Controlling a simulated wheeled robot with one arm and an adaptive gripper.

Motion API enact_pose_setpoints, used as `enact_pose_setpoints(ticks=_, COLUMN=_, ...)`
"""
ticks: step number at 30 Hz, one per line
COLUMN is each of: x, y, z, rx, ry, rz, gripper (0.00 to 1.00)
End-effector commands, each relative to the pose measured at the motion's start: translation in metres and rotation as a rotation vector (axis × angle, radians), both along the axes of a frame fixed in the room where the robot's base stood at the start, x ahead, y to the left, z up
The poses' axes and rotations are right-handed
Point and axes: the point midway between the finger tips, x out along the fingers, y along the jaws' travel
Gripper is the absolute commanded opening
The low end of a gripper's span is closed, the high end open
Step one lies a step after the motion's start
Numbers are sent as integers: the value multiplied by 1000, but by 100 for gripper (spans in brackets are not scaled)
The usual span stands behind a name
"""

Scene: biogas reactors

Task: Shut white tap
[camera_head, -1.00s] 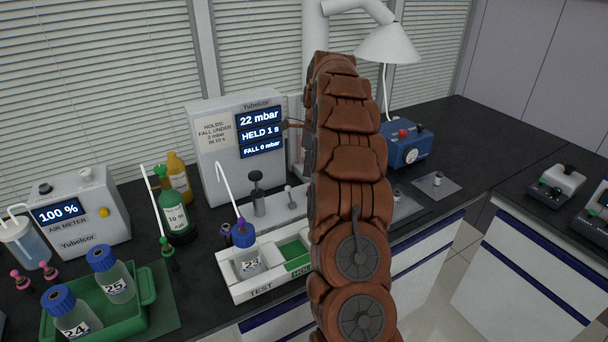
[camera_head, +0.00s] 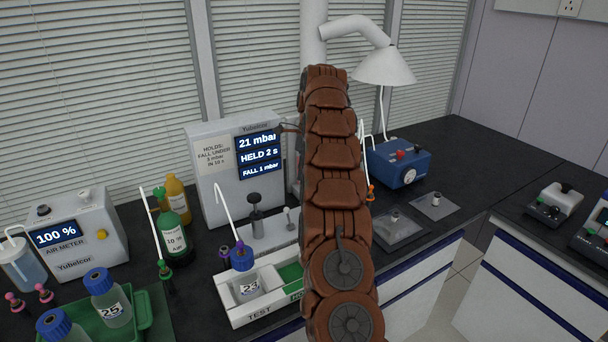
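A small pale fitting with a lever top (camera_head: 290,218) stands on the light plate in front of the meter. It may be the white tap, but I cannot tell for sure, nor which way it is set. The meter (camera_head: 208,180) reads 21 mbar, held 2 s, fall 1 mbar. Bottle 23 (camera_head: 248,289), with a blue cap, sits in the left part of the white test rack (camera_head: 259,311). A purple tap with a white tube is at its cap. My brown jointed arm rises through the middle and hides part of the bench. My gripper does not show.
A dark-handled plunger (camera_head: 255,213) stands left of the pale fitting. A green tray (camera_head: 144,308) with bottle 25 (camera_head: 113,305) is at the left. A blue box with a gauge (camera_head: 399,167) and grey mats (camera_head: 439,208) lie right of my arm.

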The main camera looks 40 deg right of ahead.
Motion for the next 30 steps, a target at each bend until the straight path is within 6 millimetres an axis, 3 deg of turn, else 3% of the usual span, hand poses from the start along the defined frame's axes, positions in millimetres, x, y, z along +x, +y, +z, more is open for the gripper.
enact_pose_setpoints(ticks=1, x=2, y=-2, z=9, rx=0, ry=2, rz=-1, gripper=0)
enact_pose_setpoints(ticks=12, x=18, y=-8, z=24, rx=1, ry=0, rz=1, gripper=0)
enact_pose_setpoints(ticks=30, x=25, y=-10, z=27, rx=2, ry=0, rz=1, gripper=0)
